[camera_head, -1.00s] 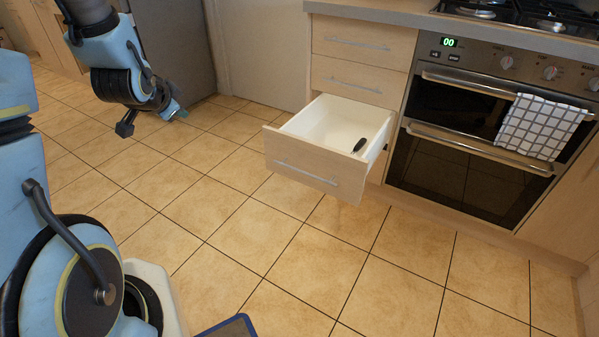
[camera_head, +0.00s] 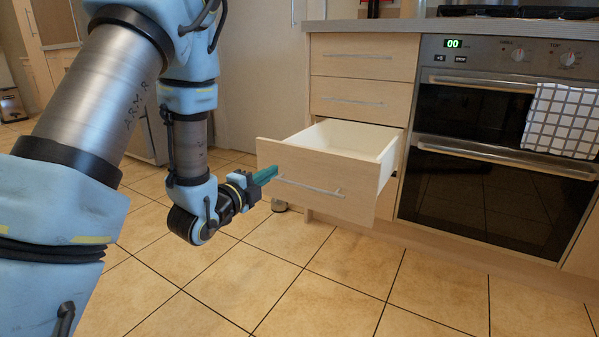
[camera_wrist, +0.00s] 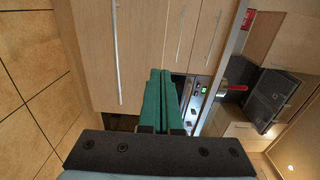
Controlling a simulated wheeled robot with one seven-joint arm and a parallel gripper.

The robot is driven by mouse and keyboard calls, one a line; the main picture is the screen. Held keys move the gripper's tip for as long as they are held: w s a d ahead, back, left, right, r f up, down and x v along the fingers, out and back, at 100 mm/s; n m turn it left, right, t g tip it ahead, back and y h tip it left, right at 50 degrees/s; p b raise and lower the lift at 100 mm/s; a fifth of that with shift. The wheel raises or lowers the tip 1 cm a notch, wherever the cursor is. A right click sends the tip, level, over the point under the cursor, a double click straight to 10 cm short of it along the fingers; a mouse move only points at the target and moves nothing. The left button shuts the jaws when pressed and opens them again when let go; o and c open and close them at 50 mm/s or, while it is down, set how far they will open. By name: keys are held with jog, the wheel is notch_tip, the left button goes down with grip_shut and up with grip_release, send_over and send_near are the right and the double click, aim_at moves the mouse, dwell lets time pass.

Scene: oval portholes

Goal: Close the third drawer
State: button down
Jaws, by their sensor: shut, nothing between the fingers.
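The third drawer (camera_head: 315,180) has a light wood front, a long metal bar handle (camera_head: 310,187) and a white inside. It stands pulled out below two shut drawers. My gripper (camera_head: 272,174) has teal fingers, shut and empty, at the left part of the drawer front, just left of the handle. I cannot tell whether the fingertips touch the front. In the wrist view the shut fingers (camera_wrist: 160,76) point at the wood front (camera_wrist: 88,55), whose handle (camera_wrist: 115,50) runs upright there. Most of the drawer's floor is hidden behind its front.
The two upper drawers (camera_head: 362,63) are shut under the grey worktop (camera_head: 345,26). Right of them is a double oven (camera_head: 470,150) with a checked towel (camera_head: 563,120) on its handle. The tiled floor (camera_head: 330,295) in front is clear.

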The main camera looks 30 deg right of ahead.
aim_at(305, 151)
jog(key=b+x, duration=0.3)
jog(key=x, duration=1.1)
jog(key=shift+d, duration=0.1)
